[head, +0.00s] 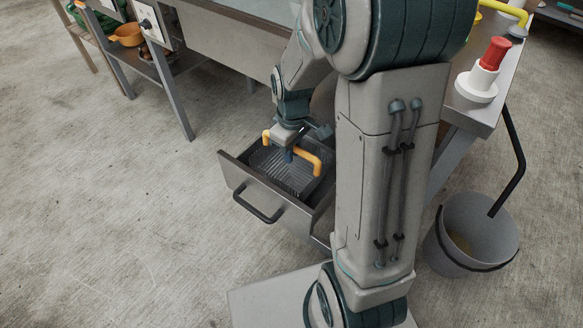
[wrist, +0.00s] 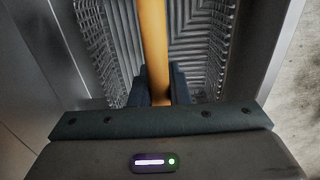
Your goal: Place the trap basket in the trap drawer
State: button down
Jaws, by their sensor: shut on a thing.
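The trap basket (head: 286,176) is a grey ribbed wire basket with a yellow-orange handle (head: 306,154). It sits inside the outline of the open trap drawer (head: 236,171), a grey metal drawer with a dark bar handle at its front. Whether the basket touches the drawer floor cannot be told. My gripper (head: 289,154) is above the basket, shut on its handle. In the wrist view the yellow handle (wrist: 154,45) runs between my fingers (wrist: 160,88), with the basket's ribbed walls (wrist: 206,50) on both sides. My arm hides the drawer's right part.
A grey bucket (head: 449,262) with a dark handle stands on the floor at right. A red-and-white bottle-like thing (head: 484,75) stands on the counter above it. An orange pan (head: 127,35) is on a shelf at upper left. The floor at left is clear.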

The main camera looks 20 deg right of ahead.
aim_at(292, 171)
jog(key=shift+f+b, duration=0.95)
jog(key=shift+f, duration=1.65)
jog(key=shift+f, duration=0.2)
jog(key=c, duration=1.4)
grip_release()
jog(key=shift+r, duration=0.15)
